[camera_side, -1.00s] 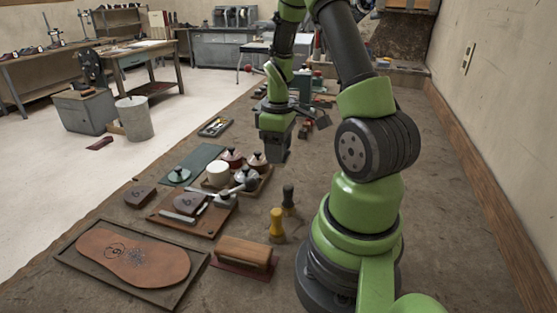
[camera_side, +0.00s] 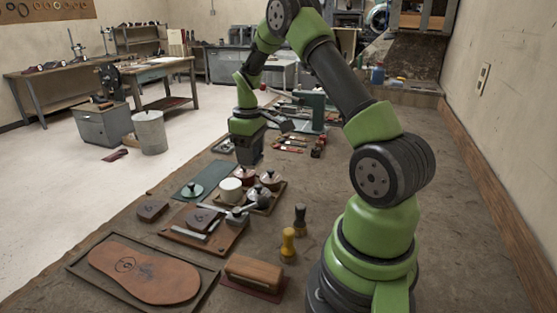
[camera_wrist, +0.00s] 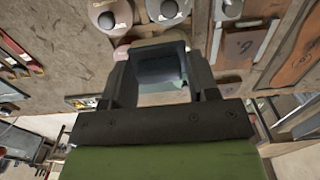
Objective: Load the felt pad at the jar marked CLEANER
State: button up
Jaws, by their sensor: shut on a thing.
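In the side view my gripper (camera_side: 248,160) hangs pointing down, just behind the lidded jars as seen there. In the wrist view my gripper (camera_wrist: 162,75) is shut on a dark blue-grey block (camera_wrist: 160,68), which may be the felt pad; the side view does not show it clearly. A red-lidded jar (camera_side: 247,176), a dark-red-lidded jar (camera_side: 270,180), a white pot (camera_side: 231,190) and a grey-lidded jar (camera_side: 259,195) stand together on a small tray. No label is legible, so I cannot tell which jar is marked CLEANER.
A leather sole (camera_side: 145,273) lies on a dark tray at the front left. A wooden block brush (camera_side: 254,271), a yellow-handled tool (camera_side: 288,245) and a dark-handled tool (camera_side: 300,219) stand nearer my base. A green mat (camera_side: 192,182) lies left of the jars.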

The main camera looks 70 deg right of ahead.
send_near(229, 183)
jog(key=shift+f, duration=2.6)
jog(key=shift+f, duration=0.6)
notch_tip(229, 183, up, 7)
dwell(1.0)
dwell(0.3)
